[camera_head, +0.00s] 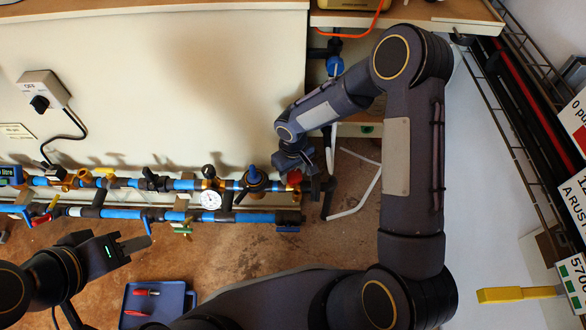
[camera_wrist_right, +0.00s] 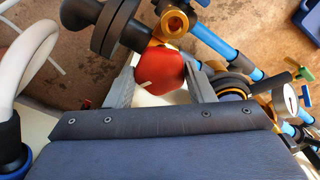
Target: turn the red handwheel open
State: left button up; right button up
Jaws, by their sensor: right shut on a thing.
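The red handwheel (camera_wrist_right: 160,70) sits on the pipe fitting, between the fingers of my right gripper (camera_wrist_right: 158,82) in the right wrist view. The right fingers are shut on it, one on each side. In the head view the handwheel (camera_head: 294,177) is a small red patch at the right end of the upper pipe, partly hidden by my right gripper (camera_head: 300,172). My left gripper (camera_head: 134,244) is at the lower left, below the pipes and away from the handwheel.
Two blue pipe runs (camera_head: 120,214) with valves and a round gauge (camera_head: 211,199) extend left of the handwheel. A blue tray (camera_head: 172,293) with red-handled tools lies below. White hoses (camera_head: 362,196) hang right of my right gripper. A white panel (camera_head: 150,90) stands behind.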

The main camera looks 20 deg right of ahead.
jog(key=n+p, duration=0.1)
jog(key=n, duration=0.3)
jog(key=shift+n, duration=0.3)
jog(key=n+p, duration=0.2)
jog(key=n, duration=0.2)
jog(key=shift+n, duration=0.3)
jog(key=n+p, duration=0.1)
jog(key=n, duration=0.3)
jog(key=shift+n+p, duration=1)
jog(key=shift+n, duration=1.4)
jog(key=o, duration=1)
jog(key=shift+c, duration=0.2)
jog(key=shift+r, duration=0.1)
